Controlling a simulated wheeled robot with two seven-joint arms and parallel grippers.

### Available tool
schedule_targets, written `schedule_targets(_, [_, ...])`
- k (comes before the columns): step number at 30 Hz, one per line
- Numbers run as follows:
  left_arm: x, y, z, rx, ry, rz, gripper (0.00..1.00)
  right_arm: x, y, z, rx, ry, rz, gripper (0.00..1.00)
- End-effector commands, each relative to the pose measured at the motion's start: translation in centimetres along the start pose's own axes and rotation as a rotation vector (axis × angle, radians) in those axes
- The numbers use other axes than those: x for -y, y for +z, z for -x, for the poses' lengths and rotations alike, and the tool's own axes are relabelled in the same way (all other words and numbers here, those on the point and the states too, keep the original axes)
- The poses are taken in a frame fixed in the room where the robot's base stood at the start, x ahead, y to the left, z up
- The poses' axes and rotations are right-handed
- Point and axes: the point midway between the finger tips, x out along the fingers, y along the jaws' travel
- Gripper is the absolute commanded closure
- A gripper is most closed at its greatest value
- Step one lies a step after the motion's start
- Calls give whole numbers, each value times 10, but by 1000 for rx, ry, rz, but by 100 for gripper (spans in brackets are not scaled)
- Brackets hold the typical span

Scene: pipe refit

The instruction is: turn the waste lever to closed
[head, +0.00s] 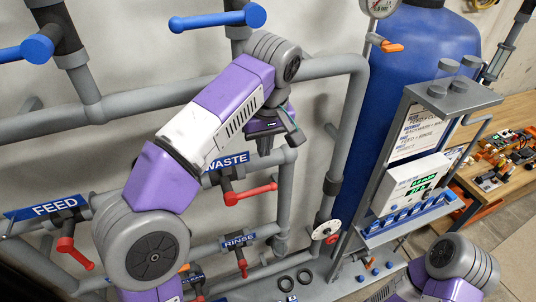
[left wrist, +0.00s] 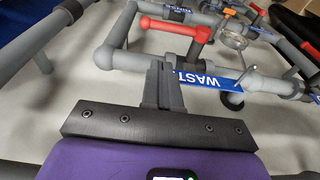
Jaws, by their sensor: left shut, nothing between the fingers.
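The red waste lever (head: 252,193) sits below the blue WASTE label (head: 227,161) on a grey pipe. Its handle points right and slightly up in the head view, roughly along the pipe. In the left wrist view the lever (left wrist: 178,28) lies beyond the fingers, its handle end to the left. The WASTE label (left wrist: 208,80) is partly hidden by the fingers there. My left gripper (head: 265,146) is above the lever and apart from it. In the left wrist view its fingers (left wrist: 163,68) are shut together and empty. My right gripper is not in view; only part of that arm shows.
Red levers for FEED (head: 66,247) and RINSE (head: 241,264) are nearby. Blue levers (head: 217,20) are above. A vertical grey pipe (head: 284,205) stands right of the waste lever. A blue tank (head: 425,50) and a control stand (head: 405,185) are farther right.

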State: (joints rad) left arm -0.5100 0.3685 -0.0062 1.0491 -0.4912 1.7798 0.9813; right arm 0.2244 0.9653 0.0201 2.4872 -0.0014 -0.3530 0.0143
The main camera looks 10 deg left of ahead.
Motion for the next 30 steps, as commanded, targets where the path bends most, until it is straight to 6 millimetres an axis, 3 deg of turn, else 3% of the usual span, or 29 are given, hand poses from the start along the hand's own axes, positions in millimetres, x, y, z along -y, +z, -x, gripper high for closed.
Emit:
schedule_targets(14, [1,1,-4,1,1,-1,100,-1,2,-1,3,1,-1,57])
schedule_targets(20, [1,1,-34,2,-1,-2,100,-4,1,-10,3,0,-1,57])
schedule_targets(30, [1,1,-105,2,0,-1,100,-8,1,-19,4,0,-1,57])
